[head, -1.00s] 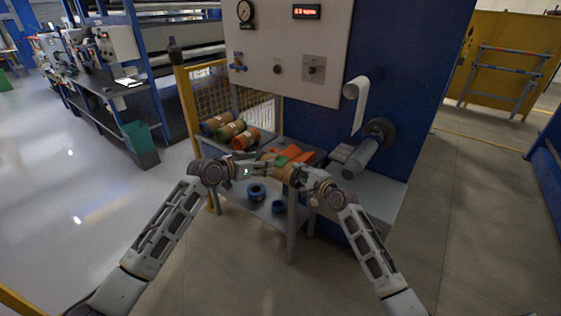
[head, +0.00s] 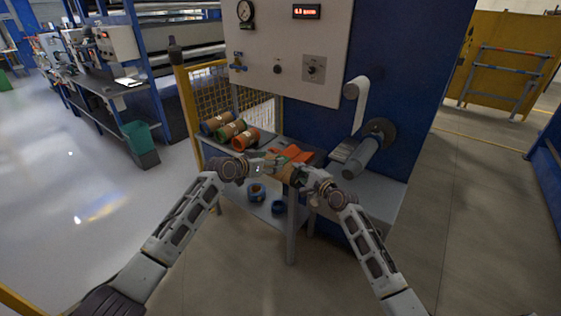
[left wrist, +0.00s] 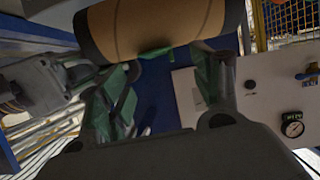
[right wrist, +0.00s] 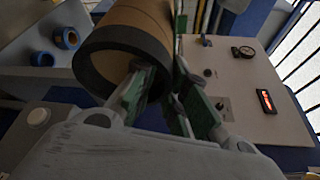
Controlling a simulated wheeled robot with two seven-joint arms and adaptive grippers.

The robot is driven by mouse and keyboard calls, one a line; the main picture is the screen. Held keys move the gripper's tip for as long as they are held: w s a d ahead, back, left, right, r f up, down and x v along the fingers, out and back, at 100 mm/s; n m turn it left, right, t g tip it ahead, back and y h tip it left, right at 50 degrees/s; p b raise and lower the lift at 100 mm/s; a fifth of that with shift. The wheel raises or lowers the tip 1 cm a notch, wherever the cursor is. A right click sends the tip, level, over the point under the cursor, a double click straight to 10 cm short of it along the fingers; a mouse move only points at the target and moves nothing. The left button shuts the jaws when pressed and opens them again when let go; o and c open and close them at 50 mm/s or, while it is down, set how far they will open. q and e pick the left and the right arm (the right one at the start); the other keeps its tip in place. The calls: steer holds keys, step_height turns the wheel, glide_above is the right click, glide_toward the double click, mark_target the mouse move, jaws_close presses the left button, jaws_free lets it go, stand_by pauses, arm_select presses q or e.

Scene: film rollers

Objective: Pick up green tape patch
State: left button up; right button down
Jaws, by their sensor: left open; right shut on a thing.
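A brown roll (left wrist: 150,25) with dark end bands spans the top of the left wrist view. The green tape patch (left wrist: 156,51) shows on its near edge, between my left fingertips. My left gripper (left wrist: 163,62) is open, one green-padded finger on each side of the patch. I cannot tell whether they touch it. My right gripper (right wrist: 160,80) is shut on the end of the roll (right wrist: 130,35), one finger at the roll's dark rim. In the head view my left gripper (head: 268,167) and right gripper (head: 302,174) meet at the roll, partly hiding it.
Several rolls (head: 230,129) lie on the bench at the back left. An orange piece (head: 291,153) lies on the bench behind my grippers. Blue rings (head: 256,192) lie on the lower shelf. The blue machine with a white panel (head: 290,60) stands close behind.

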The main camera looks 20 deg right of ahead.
arm_select(q)
steer(key=shift+w+d, duration=0.1)
steer(key=shift+x, duration=1.85)
steer(key=shift+w+d+f, duration=0.2)
steer(key=shift+w+d, duration=0.1)
steer(key=shift+d, duration=0.2)
steer(key=shift+f, duration=0.1)
steer(key=shift+c, duration=0.5)
steer(key=shift+a+f, duration=0.1)
steer(key=shift+f, duration=0.05)
steer(key=c, duration=0.7)
